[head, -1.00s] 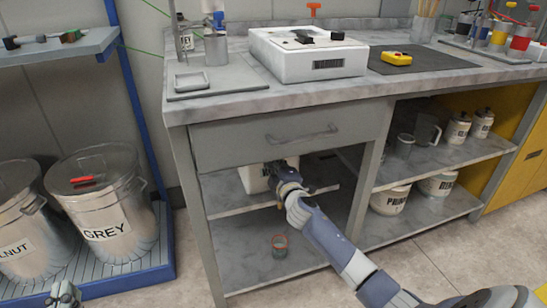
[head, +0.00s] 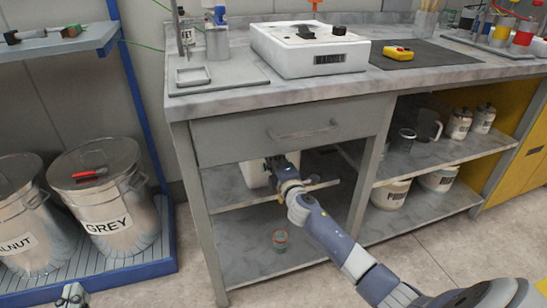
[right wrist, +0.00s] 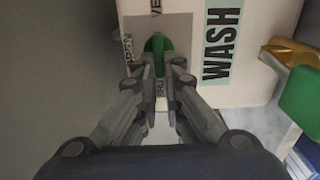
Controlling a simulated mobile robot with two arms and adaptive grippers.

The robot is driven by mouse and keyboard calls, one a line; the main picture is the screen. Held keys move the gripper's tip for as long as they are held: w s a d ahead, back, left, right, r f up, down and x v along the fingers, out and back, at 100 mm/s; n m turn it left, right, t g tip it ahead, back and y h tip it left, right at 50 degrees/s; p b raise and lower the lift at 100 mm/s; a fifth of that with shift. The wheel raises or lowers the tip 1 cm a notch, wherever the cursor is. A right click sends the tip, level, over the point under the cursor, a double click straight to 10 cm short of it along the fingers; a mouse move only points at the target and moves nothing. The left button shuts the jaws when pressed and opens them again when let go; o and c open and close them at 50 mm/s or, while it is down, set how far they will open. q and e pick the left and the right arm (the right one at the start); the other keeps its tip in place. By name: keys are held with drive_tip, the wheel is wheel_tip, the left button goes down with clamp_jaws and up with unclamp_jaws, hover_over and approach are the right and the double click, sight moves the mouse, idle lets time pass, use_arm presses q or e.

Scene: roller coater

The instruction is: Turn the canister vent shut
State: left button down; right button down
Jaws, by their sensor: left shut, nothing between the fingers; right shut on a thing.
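The white canister (head: 252,174) stands on the shelf under the drawer, partly hidden by my right gripper (head: 275,166). In the right wrist view the canister (right wrist: 268,90) carries a WASH label and a grey plate with partly hidden lettering, including VE and what looks like OPEN at left. The green vent knob (right wrist: 157,44) on that plate stands lengthwise up the picture, between the fingertips of my right gripper (right wrist: 157,72), which is shut on it. My left gripper (head: 72,294) is at the lower left edge of the head view, shut and empty, away from the canister.
The drawer (head: 240,134) with its bar handle hangs just above my right arm. A yellow part (right wrist: 292,54) and a green part (right wrist: 301,97) sit right of the label. Metal bins (head: 110,215) stand at left.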

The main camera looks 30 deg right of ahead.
drive_tip(key=shift+f, duration=0.1)
drive_tip(key=c, duration=1.7)
unclamp_jaws()
drive_tip(key=v, duration=1.2)
